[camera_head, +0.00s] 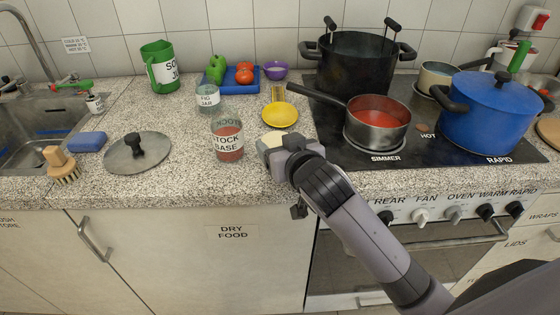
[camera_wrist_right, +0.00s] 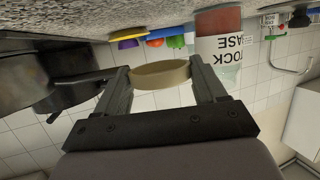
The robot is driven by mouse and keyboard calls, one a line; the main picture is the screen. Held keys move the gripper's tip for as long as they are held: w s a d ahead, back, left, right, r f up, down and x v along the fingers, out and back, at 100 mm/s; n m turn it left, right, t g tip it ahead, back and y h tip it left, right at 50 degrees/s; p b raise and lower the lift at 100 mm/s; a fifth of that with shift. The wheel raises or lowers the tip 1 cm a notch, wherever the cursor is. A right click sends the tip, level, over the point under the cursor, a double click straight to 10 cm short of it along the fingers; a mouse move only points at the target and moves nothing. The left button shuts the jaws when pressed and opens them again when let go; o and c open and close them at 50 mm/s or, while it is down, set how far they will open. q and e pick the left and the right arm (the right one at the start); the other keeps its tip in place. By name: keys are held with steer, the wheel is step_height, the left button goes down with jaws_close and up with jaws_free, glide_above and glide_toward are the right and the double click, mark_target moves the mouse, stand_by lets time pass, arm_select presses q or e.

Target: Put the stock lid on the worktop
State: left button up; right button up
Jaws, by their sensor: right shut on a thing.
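The stock lid is a round beige disc (camera_wrist_right: 160,75), seen between the two fingers of my right gripper (camera_wrist_right: 162,88) in the right wrist view. My right gripper (camera_head: 274,148) is shut on it near the front of the speckled worktop (camera_head: 180,188). In the head view the lid (camera_head: 270,140) is partly hidden by the gripper, and I cannot tell its exact height. The stock base jar (camera_head: 227,142), clear with red contents, stands upright on the worktop just left of the gripper. It also shows upside down in the right wrist view (camera_wrist_right: 218,40). My left gripper is not in view.
A yellow saucer (camera_head: 280,115) lies behind the gripper, with a small fig jar (camera_head: 207,98) further left. The hob with a red-filled saucepan (camera_head: 379,122) is to the right. A grey pan lid (camera_head: 138,155) lies left. Worktop between pan lid and stock jar is clear.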

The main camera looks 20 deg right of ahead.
step_height(320, 180, down, 4)
steer(key=shift+f, duration=0.1)
steer(key=shift+f+b, duration=0.5)
steer(key=shift+s+f, duration=0.1)
steer(key=shift+f, duration=0.05)
